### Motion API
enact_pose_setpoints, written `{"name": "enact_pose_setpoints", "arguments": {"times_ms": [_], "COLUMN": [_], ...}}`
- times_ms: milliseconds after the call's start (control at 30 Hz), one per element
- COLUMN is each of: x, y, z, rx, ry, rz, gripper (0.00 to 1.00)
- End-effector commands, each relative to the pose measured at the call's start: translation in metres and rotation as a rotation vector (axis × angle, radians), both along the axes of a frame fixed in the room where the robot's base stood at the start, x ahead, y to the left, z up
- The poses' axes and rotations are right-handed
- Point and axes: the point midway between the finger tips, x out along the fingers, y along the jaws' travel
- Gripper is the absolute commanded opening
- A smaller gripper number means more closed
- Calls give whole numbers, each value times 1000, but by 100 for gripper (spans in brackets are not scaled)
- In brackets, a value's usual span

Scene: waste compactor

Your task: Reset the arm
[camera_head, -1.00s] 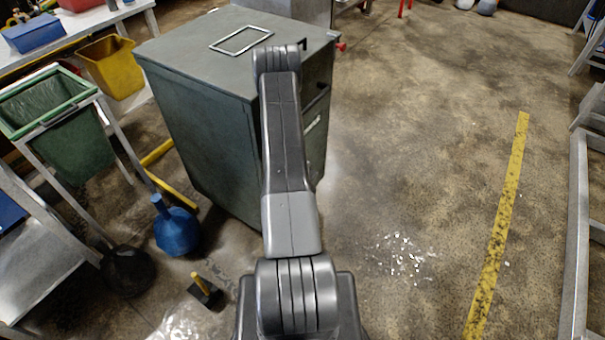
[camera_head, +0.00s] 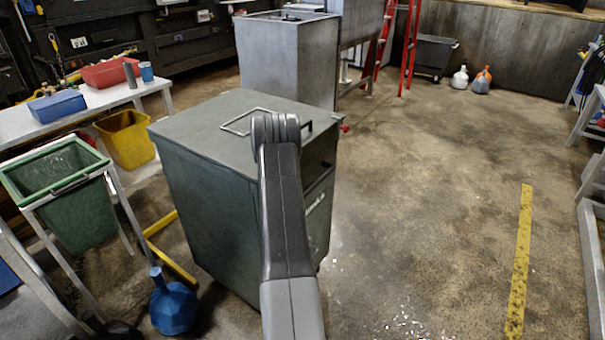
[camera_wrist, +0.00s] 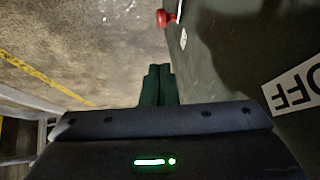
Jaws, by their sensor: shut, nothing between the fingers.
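My gripper (camera_wrist: 157,85) shows in the wrist view as two dark green fingers side by side, shut with nothing between them. It is beside the dark panel (camera_wrist: 235,60) of the compactor, with a red knob (camera_wrist: 168,18) beyond the fingertips and part of an "OFF" label (camera_wrist: 292,90) at the right. In the head view my arm stretches forward in front of the green-grey compactor cabinet (camera_head: 210,200). The gripper itself is hidden there behind the arm. The cabinet has a wire handle (camera_head: 243,121) on its top and a red knob (camera_head: 345,128) on its right side.
A green bin (camera_head: 75,215) and a blue round-bottomed object (camera_head: 173,308) stand left of the cabinet. A yellow bin (camera_head: 126,140) and a table with boxes (camera_head: 20,122) are behind them. A grey metal box (camera_head: 287,62) stands behind. The floor right of the cabinet (camera_head: 430,200) is open.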

Motion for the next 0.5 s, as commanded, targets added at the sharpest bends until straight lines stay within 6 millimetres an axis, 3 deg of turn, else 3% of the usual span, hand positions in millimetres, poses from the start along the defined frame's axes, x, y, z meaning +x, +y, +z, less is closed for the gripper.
{"name": "enact_pose_setpoints", "arguments": {"times_ms": [233, 500], "x": [6, 30], "y": [-3, -12], "z": [-11, -45], "rx": [1, 0], "ry": [1, 0], "rz": [-2, -1], "gripper": [0, 0]}}
